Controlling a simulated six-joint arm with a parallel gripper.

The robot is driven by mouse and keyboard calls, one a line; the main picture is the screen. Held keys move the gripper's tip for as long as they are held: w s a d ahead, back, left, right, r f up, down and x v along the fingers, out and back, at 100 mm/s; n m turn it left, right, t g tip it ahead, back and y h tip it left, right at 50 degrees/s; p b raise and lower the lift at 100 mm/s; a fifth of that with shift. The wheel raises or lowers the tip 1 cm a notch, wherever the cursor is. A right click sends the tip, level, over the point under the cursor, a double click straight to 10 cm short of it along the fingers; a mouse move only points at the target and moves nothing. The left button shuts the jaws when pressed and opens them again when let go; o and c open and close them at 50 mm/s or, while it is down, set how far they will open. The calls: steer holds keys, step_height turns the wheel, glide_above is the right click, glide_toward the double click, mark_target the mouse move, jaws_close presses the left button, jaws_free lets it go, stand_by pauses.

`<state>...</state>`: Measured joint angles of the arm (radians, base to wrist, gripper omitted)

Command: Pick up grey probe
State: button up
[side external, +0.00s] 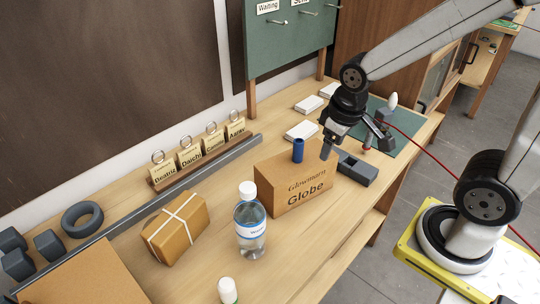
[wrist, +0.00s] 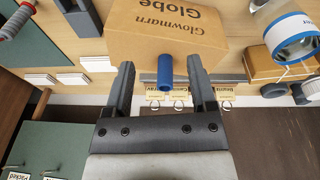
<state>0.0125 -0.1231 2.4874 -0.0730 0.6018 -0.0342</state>
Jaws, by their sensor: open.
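A slim grey piece with a red end (wrist: 15,22) stands at the upper left of the wrist view, over the green mat; it looks like the grey probe, though I cannot be sure. In the side view a small reddish piece (side external: 367,143) shows beside my gripper and may be the same thing. My gripper (side external: 352,142) is open and empty above the right part of the bench. Its two fingers also show in the wrist view (wrist: 163,85), with a blue cylinder (wrist: 165,72) seen between them, not gripped. The grey piece lies outside the fingers, to the left.
The Glowmorn Globe box (side external: 296,186) stands near my gripper, the blue cylinder by its top. A dark grey block (side external: 356,170) sits beside it. A water bottle (side external: 250,222), a tied parcel (side external: 176,228) and a name rack (side external: 200,160) are farther left. A red cable (side external: 408,134) crosses the right.

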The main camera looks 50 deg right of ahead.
steer(key=d+n, duration=0.1)
steer(key=n+g+h, duration=0.7)
steer(key=n+h, duration=0.5)
glide_above(369, 132)
steer(key=w+a, duration=0.2)
steer(key=a, duration=0.2)
steer(key=f, duration=1.1)
steer(key=shift+s, duration=0.3)
steer(key=shift+w+x, duration=0.15)
steer(key=shift+x, duration=1.8)
steer(key=shift+w+x, duration=0.15)
steer(key=shift+x, duration=1.8)
steer(key=shift+d, duration=0.1)
jaws_close()
